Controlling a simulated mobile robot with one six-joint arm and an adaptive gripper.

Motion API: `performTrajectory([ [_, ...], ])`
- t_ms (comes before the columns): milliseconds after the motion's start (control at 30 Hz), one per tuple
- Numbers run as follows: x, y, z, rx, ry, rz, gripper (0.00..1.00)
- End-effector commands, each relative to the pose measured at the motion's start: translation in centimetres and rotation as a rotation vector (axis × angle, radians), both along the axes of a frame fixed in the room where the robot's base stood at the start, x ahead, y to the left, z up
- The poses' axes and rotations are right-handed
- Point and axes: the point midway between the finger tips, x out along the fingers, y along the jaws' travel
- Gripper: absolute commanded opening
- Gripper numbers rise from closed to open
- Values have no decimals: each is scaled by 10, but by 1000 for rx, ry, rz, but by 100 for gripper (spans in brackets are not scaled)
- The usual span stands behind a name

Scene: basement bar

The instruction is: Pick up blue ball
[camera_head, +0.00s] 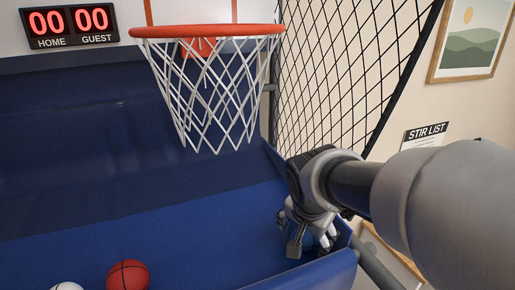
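My gripper (308,240) points down over the right end of the blue ramp of a basketball arcade game. Its fingers are small and partly hidden by its own body, so I cannot tell whether they are open or shut. A rounded blue patch shows just beside and behind the fingers. It may be the blue ball, but it blends with the blue ramp and is mostly covered. I cannot tell whether the fingers touch it. No other blue ball shows clearly.
A red ball (128,275) and a white ball (67,286) lie on the ramp (190,240) at lower left. A hoop with a net (208,90) hangs above. Black side netting (345,70) and the ramp's raised right edge (325,272) are close to my arm.

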Motion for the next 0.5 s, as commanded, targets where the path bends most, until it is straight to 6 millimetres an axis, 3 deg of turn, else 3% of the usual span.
performTrajectory([
  [267,2,-1,-4,1,-1,-1,74],
  [500,2,0,-4,1,-1,0,60],
])
